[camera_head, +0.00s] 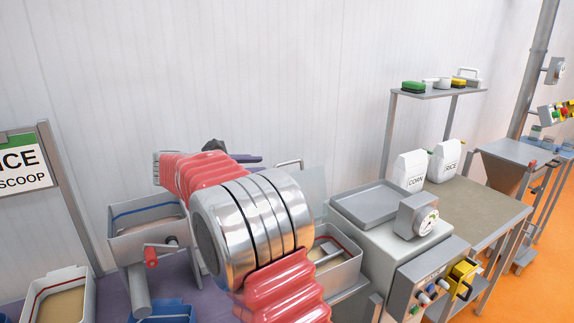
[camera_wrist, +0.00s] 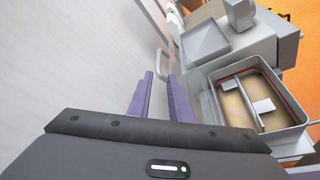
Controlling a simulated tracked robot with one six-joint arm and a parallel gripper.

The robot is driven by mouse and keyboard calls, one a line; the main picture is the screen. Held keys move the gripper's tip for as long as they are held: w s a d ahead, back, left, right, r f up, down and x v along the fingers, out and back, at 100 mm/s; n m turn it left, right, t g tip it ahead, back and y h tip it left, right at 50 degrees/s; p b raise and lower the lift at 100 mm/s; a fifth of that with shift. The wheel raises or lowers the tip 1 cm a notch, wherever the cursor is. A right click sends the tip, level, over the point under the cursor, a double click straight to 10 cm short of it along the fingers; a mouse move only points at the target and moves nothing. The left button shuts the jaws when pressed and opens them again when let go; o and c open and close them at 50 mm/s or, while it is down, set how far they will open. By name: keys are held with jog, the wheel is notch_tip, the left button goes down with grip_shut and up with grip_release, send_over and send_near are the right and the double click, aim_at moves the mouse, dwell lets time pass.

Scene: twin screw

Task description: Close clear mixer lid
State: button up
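The mixer is a grey open-topped bin (camera_head: 346,272) right of my arm in the head view. The wrist view shows its rim (camera_wrist: 301,118), with a metal paddle and tan material inside. The clear lid (camera_head: 313,187) stands raised at the bin's back side; in the wrist view it is a faint see-through panel (camera_wrist: 207,103). Its pale handle (camera_head: 289,163) also shows in the wrist view (camera_wrist: 162,62), just beyond my fingertips. My gripper (camera_wrist: 160,77) has two purple fingers apart with nothing between them. In the head view my arm hides most of it.
A grey tray (camera_head: 375,203) on a cabinet with a dial (camera_head: 418,214) stands right of the mixer. White CORN (camera_head: 411,171) and RICE (camera_head: 444,160) bags stand on a table beyond. Another bin (camera_head: 148,222) is left of my arm. A white wall is behind.

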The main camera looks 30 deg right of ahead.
aim_at(282, 164)
jog(key=shift+w+d, duration=0.1)
dwell(0.3)
jog(key=x, duration=1.3)
jog(key=shift+w+d, duration=0.1)
jog(key=shift+d, duration=0.25)
jog(key=shift+c, duration=0.6)
grip_shut()
